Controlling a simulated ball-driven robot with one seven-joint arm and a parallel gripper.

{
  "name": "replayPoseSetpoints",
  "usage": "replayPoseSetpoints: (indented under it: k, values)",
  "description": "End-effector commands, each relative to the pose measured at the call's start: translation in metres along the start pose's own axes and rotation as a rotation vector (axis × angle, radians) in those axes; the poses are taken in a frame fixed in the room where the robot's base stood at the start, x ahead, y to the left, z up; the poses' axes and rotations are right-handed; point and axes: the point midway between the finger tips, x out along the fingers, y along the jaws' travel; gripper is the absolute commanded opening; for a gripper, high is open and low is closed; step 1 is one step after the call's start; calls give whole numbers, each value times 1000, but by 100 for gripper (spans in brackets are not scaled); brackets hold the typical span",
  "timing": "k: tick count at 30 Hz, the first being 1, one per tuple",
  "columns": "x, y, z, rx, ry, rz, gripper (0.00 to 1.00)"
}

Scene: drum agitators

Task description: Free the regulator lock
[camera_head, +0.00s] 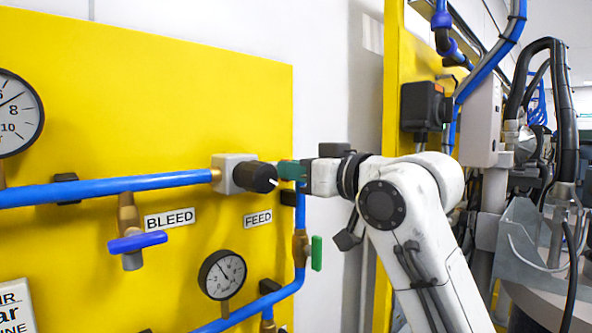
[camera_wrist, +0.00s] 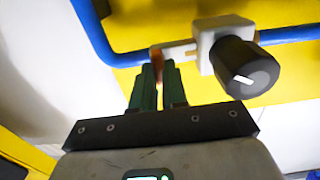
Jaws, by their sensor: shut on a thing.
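The regulator (camera_head: 229,172) is a light grey block on the blue pipe, with a black knob (camera_head: 257,177) facing outward. In the wrist view the knob (camera_wrist: 245,69) bears a white mark. My gripper (camera_head: 281,171) is at the knob's right in the head view, its green fingers close together. In the wrist view my gripper (camera_wrist: 160,68) reaches beside the regulator (camera_wrist: 220,30), shut on a small orange-brown piece (camera_wrist: 157,56) at its side, apparently the regulator lock. The fingers hide most of that piece.
The yellow panel (camera_head: 120,90) carries the blue pipes, a BLEED valve with a blue handle (camera_head: 138,242), and a FEED valve with a green handle (camera_head: 316,253). A gauge (camera_head: 222,275) sits below the regulator. A blue pipe (camera_wrist: 93,35) curves close to the fingers.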

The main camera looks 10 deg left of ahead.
Motion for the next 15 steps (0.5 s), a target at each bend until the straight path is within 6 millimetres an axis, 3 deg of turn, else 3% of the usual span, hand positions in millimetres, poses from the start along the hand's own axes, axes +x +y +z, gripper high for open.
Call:
replayPoseSetpoints:
  k: [15]
  values:
    - [0,0,1,-102,0,0,0]
